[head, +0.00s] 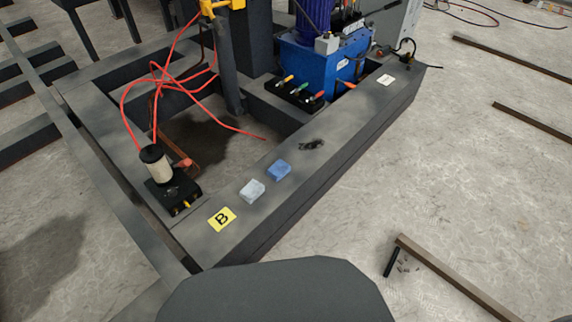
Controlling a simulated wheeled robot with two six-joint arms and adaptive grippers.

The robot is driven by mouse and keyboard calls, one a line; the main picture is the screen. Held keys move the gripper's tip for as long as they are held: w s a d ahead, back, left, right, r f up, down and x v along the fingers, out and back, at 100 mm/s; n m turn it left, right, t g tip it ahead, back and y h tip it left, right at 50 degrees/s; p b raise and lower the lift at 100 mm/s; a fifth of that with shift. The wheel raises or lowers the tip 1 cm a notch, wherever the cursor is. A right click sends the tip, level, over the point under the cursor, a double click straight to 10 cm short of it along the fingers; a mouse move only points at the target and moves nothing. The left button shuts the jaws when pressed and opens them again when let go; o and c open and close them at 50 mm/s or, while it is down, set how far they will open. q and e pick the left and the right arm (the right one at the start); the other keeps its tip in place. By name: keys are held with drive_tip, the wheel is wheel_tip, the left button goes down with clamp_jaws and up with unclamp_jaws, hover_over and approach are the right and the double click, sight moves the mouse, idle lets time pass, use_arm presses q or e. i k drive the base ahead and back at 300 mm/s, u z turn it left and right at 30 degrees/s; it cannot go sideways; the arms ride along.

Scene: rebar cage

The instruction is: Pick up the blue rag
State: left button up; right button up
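The blue rag (279,170) is a small folded cloth lying on top of the dark grey steel beam (345,125), near the middle of the head view. A pale whitish-blue rag (252,190) lies just to its lower left, close beside it. Neither of my grippers shows in the head view, so nothing is seen touching the rag.
A yellow "B" label (222,218) lies on the beam left of the rags. A dark object (312,144) is to their right. A black device with a pale cylinder (156,165) and red cables stands left. A blue machine (325,65) stands behind.

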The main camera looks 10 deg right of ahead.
sight(280, 169)
drive_tip(key=z, duration=1.45)
drive_tip(key=i, duration=1.7)
drive_tip(key=u, duration=3.45)
